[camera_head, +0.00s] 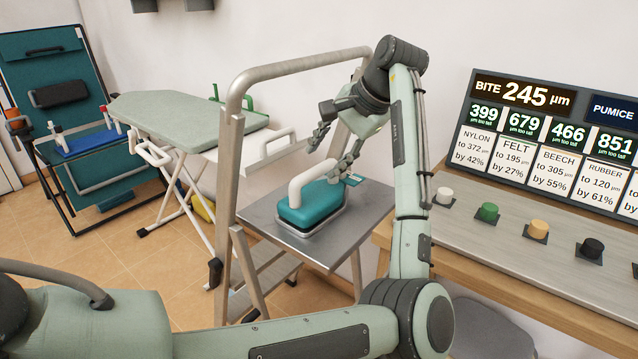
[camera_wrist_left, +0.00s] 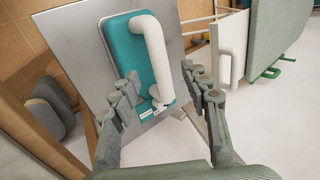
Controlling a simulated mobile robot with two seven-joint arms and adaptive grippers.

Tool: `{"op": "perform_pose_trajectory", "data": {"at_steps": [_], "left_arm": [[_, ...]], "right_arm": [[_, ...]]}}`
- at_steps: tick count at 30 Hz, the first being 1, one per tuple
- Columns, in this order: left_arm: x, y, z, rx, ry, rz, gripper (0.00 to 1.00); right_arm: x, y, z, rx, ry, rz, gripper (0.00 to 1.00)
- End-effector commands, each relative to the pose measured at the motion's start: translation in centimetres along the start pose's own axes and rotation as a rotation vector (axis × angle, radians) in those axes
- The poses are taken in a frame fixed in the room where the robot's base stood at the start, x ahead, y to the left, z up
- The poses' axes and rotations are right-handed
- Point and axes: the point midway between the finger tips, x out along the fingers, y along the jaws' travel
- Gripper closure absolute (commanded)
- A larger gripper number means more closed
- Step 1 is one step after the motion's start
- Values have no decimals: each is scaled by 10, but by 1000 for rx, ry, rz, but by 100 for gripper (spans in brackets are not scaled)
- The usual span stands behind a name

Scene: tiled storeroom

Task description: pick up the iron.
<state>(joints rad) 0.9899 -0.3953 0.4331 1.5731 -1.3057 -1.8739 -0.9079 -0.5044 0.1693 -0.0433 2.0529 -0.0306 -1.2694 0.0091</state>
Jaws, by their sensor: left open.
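The iron (camera_head: 306,213) is a teal block with a white loop handle, sitting on the metal top platform (camera_head: 345,245) of a stepladder. In the left wrist view the iron (camera_wrist_left: 123,48) lies on the grey plate with its white handle running lengthwise. My left gripper (camera_head: 326,158) is open just above the handle's upper right end. In the wrist view its fingers (camera_wrist_left: 159,80) stand on either side of the iron's near end, with the handle between them. I cannot tell whether a finger touches it. My right gripper is not in view.
The stepladder's rail (camera_head: 300,67) arches over the platform. On the right, a wooden bench (camera_head: 540,270) carries coloured knobs and a display board (camera_head: 560,140).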

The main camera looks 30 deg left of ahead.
Motion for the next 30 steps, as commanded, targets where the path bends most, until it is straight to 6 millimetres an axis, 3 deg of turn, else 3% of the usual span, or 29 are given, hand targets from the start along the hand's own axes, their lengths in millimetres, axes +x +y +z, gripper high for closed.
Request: {"op": "perform_pose_trajectory", "data": {"at_steps": [5, 21, 30], "left_arm": [[-2, 0, 0, 5, -1, 10, 54], [65, 6, -7, 4, -2, 10, 54], [71, 6, -7, 3, 1, 9, 54]], "right_arm": [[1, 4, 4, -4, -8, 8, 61], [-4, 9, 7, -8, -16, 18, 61], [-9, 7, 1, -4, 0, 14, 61]]}}
